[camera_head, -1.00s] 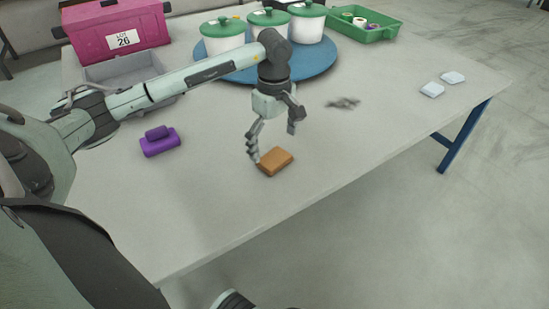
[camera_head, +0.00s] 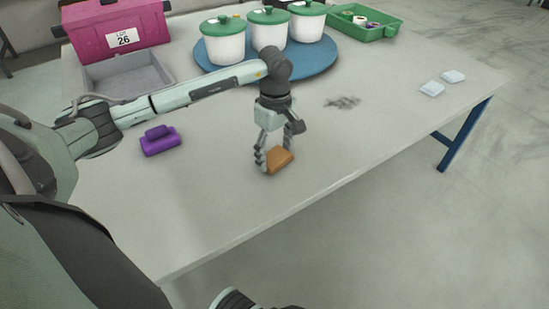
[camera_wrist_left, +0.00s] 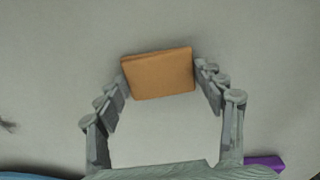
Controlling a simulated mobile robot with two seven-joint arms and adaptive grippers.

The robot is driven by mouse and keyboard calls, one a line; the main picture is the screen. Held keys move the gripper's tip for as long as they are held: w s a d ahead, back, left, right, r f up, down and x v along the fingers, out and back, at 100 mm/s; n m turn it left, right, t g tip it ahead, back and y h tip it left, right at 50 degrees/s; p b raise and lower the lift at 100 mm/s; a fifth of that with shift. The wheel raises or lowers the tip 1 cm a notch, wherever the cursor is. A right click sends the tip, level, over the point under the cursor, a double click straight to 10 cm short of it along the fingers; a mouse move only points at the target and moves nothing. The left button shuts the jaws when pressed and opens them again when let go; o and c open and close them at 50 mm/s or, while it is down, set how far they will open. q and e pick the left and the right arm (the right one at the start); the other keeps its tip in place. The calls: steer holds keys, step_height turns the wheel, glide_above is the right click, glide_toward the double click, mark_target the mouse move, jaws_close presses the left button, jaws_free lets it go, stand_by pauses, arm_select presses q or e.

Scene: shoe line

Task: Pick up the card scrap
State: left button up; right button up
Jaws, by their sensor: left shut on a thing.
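The card scrap (camera_head: 281,162) is a flat orange-brown piece near the front edge of the grey table. My left gripper (camera_head: 272,160) points down over it and is shut on it, one finger at each side. In the left wrist view the card scrap (camera_wrist_left: 158,74) sits between the fingertips of my left gripper (camera_wrist_left: 160,80). I cannot tell whether the scrap is clear of the table. My right gripper does not show.
A purple block-like item (camera_head: 160,141) lies to the left. Behind are a grey tray (camera_head: 127,77), a magenta crate (camera_head: 115,32) marked LOT 26, a blue round mat (camera_head: 300,70) with lidded pots, and a green tray (camera_head: 375,31). Two pale pads (camera_head: 432,88) lie right.

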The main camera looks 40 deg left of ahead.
mark_target(272, 154)
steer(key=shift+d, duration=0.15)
arm_select(q)
steer(key=shift+r, duration=0.5)
steer(key=r, duration=0.2)
steer(key=a+r, duration=0.1)
steer(key=shift+w+a+r, duration=0.1)
steer(key=shift+a+r, duration=0.05)
steer(key=shift+r, duration=0.2)
steer(key=a+r, duration=0.2)
steer(key=a, duration=0.1)
steer(key=w+a+r+b, duration=0.1)
steer(key=a+r, duration=0.1)
steer(key=a, duration=0.2)
steer(key=a+r, duration=0.2)
steer(key=a, duration=0.1)
steer(key=shift+w+a+r, duration=0.15)
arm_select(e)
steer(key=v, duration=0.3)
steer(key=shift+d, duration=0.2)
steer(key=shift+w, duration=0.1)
